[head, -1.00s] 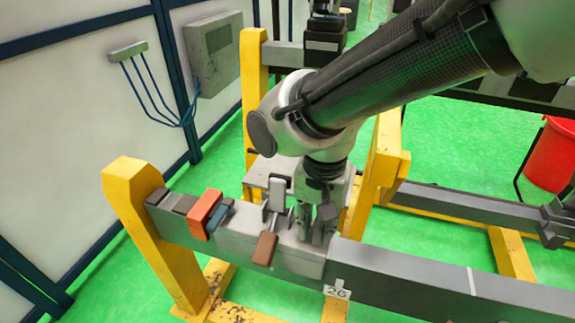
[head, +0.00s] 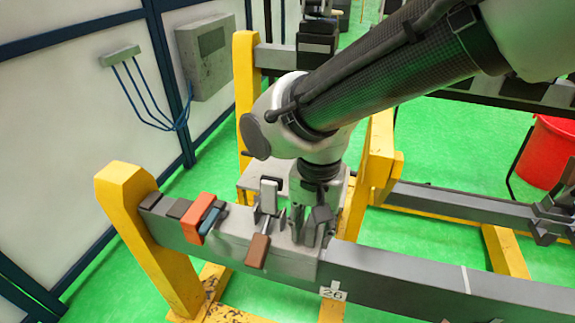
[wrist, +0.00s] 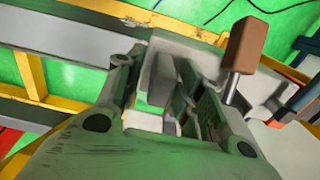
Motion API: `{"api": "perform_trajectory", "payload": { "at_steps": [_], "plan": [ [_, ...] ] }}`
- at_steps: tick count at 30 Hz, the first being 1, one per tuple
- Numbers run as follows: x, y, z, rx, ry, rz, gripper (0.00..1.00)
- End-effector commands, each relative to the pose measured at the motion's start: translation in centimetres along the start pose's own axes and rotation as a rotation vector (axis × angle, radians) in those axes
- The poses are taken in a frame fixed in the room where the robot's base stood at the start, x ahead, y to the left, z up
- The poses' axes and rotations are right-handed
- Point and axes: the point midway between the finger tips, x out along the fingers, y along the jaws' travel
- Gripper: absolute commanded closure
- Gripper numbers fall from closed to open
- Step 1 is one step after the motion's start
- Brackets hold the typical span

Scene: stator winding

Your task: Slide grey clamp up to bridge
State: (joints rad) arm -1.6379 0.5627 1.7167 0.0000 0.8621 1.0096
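My gripper (head: 308,228) points down at the grey bar (head: 400,273), just right of the brown-handled clamp. In the wrist view its fingers (wrist: 160,72) stand on either side of a grey upright block (wrist: 162,82), which seems to be the grey clamp. The block nearly fills the space between the fingertips; I cannot tell whether both fingers press on it. In the head view the fingers largely hide it. A clamp with a brown handle (head: 257,250) and a pale upright plate (head: 268,196) stands just left of my gripper. Which part is the bridge is unclear.
An orange block (head: 199,212) and a blue-grey block (head: 210,222) sit further left on the bar. A yellow post (head: 127,185) stands at its left end. The bar is clear to the right, past a number tag (head: 332,291). A red bin (head: 547,152) stands far right.

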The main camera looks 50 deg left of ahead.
Motion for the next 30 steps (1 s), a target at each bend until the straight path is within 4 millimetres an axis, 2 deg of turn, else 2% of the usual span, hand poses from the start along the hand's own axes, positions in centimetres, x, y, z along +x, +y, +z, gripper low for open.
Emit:
{"api": "perform_trajectory", "payload": {
  "at_steps": [5, 24, 30],
  "plan": [
    [-1.1, -0.1, -0.1, 0.0, 0.002, -0.003, 0.62],
    [-9.3, 0.0, 0.0, 0.0, 0.001, -0.002, 0.62],
    [-10.1, 0.0, 0.0, 0.0, 0.0, 0.0, 0.62]
  ]
}}
